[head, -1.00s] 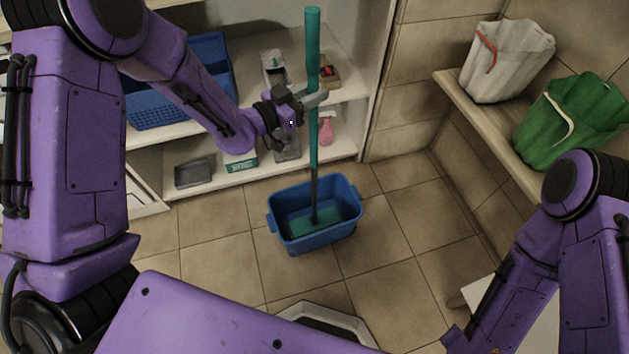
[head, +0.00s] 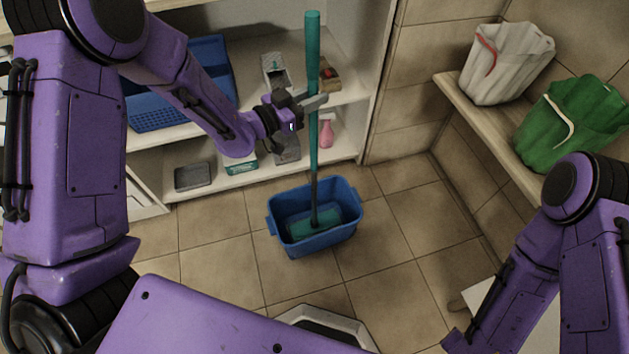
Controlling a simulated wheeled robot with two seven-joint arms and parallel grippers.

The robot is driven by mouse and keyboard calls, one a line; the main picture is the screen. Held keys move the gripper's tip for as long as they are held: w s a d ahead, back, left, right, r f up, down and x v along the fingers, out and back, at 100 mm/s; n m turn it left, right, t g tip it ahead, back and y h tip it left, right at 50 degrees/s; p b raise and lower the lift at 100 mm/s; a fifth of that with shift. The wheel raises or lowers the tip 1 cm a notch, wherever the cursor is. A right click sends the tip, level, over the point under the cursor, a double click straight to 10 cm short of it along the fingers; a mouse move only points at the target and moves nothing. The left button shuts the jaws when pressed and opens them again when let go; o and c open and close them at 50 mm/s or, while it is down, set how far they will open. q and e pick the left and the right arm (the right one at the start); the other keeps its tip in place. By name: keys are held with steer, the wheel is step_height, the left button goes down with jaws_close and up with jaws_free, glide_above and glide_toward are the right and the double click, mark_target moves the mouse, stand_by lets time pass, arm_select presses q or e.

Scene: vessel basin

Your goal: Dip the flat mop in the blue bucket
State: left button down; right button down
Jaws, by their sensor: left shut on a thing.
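The flat mop (head: 313,150) has a teal upper handle, a darker lower pole and a flat teal head. It stands nearly upright. My left gripper (head: 314,101) is shut on the upper part of its handle. The mop head is inside the blue bucket (head: 347,238), a rectangular tub standing on the tiled floor. Whether the head touches the bottom of the bucket I cannot tell. My right arm (head: 530,265) shows at the lower right, but its gripper is out of the picture.
A white shelf (head: 345,152) behind the bucket holds a blue basket (head: 155,118), boxes and a pink bottle (head: 327,134). A wooden ledge (head: 465,113) at right carries a white bag (head: 505,65) and a green bag (head: 570,120). Floor right of the bucket is clear.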

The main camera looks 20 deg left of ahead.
stand_by(0.3)
arm_select(q)
step_height(320, 180, up, 25)
steer(key=p, duration=2)
glide_above(312, 14)
steer(key=shift+f, duration=0.2)
stand_by(2.1)
